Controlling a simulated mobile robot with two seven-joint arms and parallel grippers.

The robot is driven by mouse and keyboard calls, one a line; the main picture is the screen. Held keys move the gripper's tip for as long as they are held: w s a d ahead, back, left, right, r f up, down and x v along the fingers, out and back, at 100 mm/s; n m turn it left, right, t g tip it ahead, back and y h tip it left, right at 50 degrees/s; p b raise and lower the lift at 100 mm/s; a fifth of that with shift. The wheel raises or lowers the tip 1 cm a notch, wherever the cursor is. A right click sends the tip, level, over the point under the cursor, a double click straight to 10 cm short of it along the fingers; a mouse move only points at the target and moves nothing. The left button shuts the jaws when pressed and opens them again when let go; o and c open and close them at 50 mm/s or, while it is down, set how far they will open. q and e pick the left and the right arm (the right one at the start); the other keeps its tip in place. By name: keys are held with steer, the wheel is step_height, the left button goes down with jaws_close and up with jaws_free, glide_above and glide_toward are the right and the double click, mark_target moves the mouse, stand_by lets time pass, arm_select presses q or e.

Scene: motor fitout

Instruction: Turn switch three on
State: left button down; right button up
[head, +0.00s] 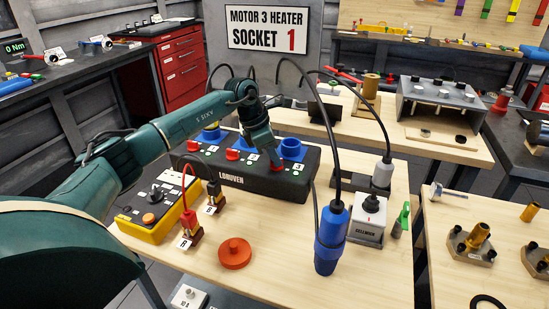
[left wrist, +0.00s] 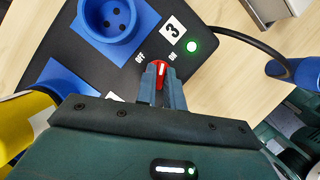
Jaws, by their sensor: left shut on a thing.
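The black multi-socket box (head: 240,182) marked LOUIVEN stands on the wooden table, with blue sockets and red switches along its top. Switch three (left wrist: 160,68) is a red knob with a white line, between the OFF and ON labels, beside the label 3 (left wrist: 172,30). Its white line runs roughly between the two labels; I cannot tell its exact setting. A green light (left wrist: 192,46) by the 3 glows. My left gripper (head: 277,165) reaches down onto the box's right end. In the left wrist view its fingers (left wrist: 160,85) are closed around switch three.
A blue plug (head: 331,238) on a black cable stands right of the box. A yellow control box (head: 155,215) is on the left and a red-orange knob-like disc (head: 235,253) in front. A white CELLWISE block (head: 368,222) stands further right.

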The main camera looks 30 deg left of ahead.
arm_select(q)
steer(key=m, duration=0.2)
steer(key=shift+w+m+g+h, duration=0.1)
steer(key=shift+m+g+h, duration=0.2)
steer(key=shift+m+g, duration=0.1)
steer(key=shift+a+m+g+b, duration=0.1)
steer(key=shift+m+g+b, duration=0.45)
steer(key=shift+m, duration=0.85)
arm_select(e)
steer(key=shift+f+m, duration=0.3)
steer(key=shift+f, duration=0.25)
arm_select(q)
steer(key=c, duration=1.5)
jaws_free()
steer(key=v, duration=1.3)
steer(key=shift+a, duration=0.25)
